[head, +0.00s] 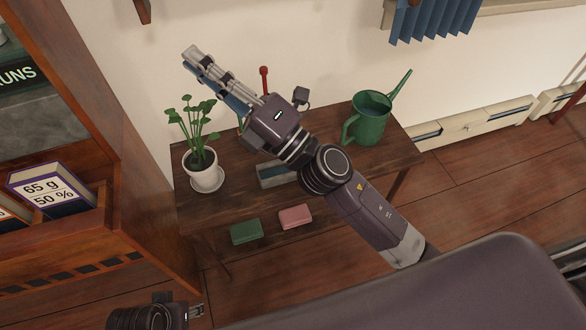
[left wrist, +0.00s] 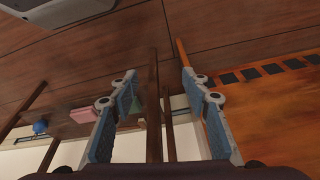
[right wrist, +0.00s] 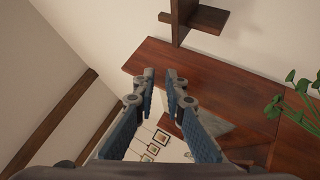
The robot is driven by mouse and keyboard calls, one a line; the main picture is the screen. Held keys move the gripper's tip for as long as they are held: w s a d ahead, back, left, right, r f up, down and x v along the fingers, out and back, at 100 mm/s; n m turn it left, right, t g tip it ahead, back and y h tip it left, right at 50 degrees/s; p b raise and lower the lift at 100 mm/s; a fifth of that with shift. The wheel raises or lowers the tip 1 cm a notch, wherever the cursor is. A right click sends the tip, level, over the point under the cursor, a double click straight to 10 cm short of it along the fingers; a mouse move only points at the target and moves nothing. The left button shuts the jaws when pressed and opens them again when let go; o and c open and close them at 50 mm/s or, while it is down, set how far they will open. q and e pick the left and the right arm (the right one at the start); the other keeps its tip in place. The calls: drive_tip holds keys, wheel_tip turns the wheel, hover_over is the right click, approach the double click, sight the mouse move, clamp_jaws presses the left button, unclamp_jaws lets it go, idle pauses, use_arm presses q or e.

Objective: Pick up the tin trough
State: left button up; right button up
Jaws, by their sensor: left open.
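The tin trough (head: 270,178) is a small grey open box on the dark wooden table. My right arm crosses over it in the head view and hides part of it. My right gripper (head: 188,53) is raised above the table's back left, well away from the trough and pointing up and left. In the right wrist view its fingers (right wrist: 161,76) stand a little apart with nothing between them. My left gripper (head: 200,310) is low at the bottom left of the head view, far from the trough. In the left wrist view its fingers (left wrist: 158,74) are wide apart and empty.
A potted plant (head: 203,172) stands left of the trough, and a green watering can (head: 368,120) stands right. A tall wooden shelf (head: 150,190) rises at the left.

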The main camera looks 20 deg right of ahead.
drive_tip(key=s+a+f+n+g+y, duration=0.2)
drive_tip(key=s+a+n+g+y, duration=0.3)
drive_tip(key=a+n+g, duration=0.5)
drive_tip(key=n+g+h, duration=0.8)
drive_tip(key=n+h, duration=0.8)
drive_tip(key=h, duration=0.5)
approach(296, 179)
wheel_tip(296, 179, down, 7)
drive_tip(key=shift+d+f+b, duration=0.15)
drive_tip(key=shift+f+b, duration=0.05)
drive_tip(key=shift+b, duration=0.35)
use_arm(q)
wheel_tip(296, 179, down, 6)
